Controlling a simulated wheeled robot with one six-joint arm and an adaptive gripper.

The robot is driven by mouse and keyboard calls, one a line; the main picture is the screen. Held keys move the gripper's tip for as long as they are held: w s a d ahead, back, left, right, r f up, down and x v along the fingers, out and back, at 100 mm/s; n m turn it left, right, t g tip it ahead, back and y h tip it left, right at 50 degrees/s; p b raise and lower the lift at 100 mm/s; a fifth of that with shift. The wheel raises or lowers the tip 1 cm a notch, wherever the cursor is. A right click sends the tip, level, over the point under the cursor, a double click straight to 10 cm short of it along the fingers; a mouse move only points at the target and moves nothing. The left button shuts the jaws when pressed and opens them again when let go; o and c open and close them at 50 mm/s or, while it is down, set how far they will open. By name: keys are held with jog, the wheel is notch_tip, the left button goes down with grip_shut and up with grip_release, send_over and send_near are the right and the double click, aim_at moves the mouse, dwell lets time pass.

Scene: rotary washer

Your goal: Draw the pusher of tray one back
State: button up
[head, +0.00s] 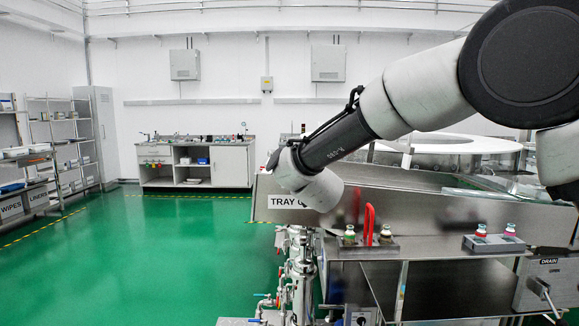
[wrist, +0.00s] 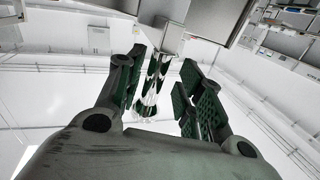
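In the head view a steel tray (head: 420,182) slopes across the machine. A label on its left end starts with "TRAY"; my arm covers the rest, so I cannot read the number. A red upright handle (head: 370,224) stands in front of the tray; I cannot tell whether it is the pusher. My arm's last link is left of the handle, and its fingers are hidden in the head view. In the wrist view my gripper (wrist: 160,100) is open, with two dark fingers well apart and nothing held. Shiny metal parts (wrist: 155,75) show beyond the fingers.
Small capped bottles stand in holders (head: 492,243) on the machine's front ledge. A drain panel (head: 548,275) is at the lower right. Pipes and valves (head: 301,260) stand below the label. The green floor (head: 170,250) at left is clear, with shelves (head: 62,135) beyond.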

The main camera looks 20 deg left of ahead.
jog(key=v, duration=1.2)
jog(key=shift+f, duration=0.1)
